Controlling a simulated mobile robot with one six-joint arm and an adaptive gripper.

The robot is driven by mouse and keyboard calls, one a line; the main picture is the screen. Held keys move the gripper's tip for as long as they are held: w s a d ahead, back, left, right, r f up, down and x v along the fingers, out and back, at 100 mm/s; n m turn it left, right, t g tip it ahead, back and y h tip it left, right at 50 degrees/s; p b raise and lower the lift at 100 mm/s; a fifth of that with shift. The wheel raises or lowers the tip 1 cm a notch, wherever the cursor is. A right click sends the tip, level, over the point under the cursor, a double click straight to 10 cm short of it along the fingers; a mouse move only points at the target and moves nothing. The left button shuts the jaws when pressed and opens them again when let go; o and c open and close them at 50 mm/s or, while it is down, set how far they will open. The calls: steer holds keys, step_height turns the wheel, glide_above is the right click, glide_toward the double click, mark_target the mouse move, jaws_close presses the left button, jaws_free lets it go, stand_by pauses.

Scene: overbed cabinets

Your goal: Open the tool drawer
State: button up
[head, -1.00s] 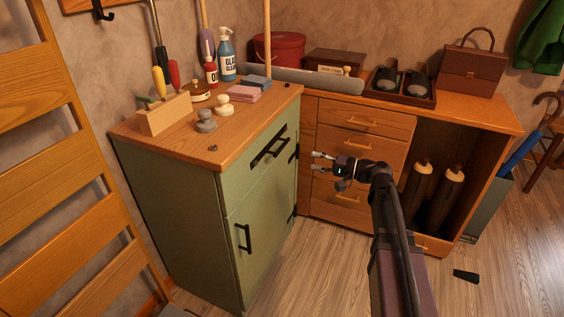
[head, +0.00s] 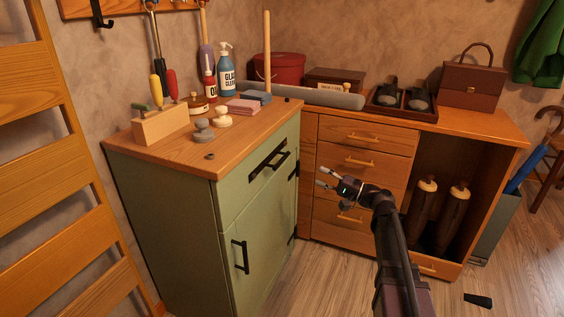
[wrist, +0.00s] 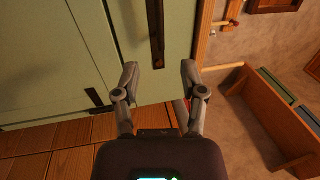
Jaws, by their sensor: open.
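The green cabinet (head: 190,215) has a top drawer front (head: 255,187) with a long black bar handle (head: 269,163). The drawer is shut. My gripper (head: 324,178) is open and empty, in front of the drawer and to the right of the handle in the head view. In the wrist view the black handle (wrist: 155,32) lies ahead, its near end almost in line with the gap between the open fingertips (wrist: 159,70). I cannot tell the exact distance to it; no contact shows.
Below the drawer is a door with a black handle (head: 240,256). Brushes in a wooden block (head: 160,125), bottles and pads stand on the cabinet top. A wooden dresser (head: 365,142) with drawers and an open boot bay stands right. A ladder-like frame (head: 60,150) stands left.

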mark_target(282, 159)
steer(key=shift+a, duration=0.15)
steer(key=p+x, duration=0.2)
steer(key=x, duration=1.1)
steer(key=shift+w+a+r+p, duration=0.1)
steer(key=shift+a+p, duration=0.1)
steer(key=shift+p, duration=0.15)
jaws_close()
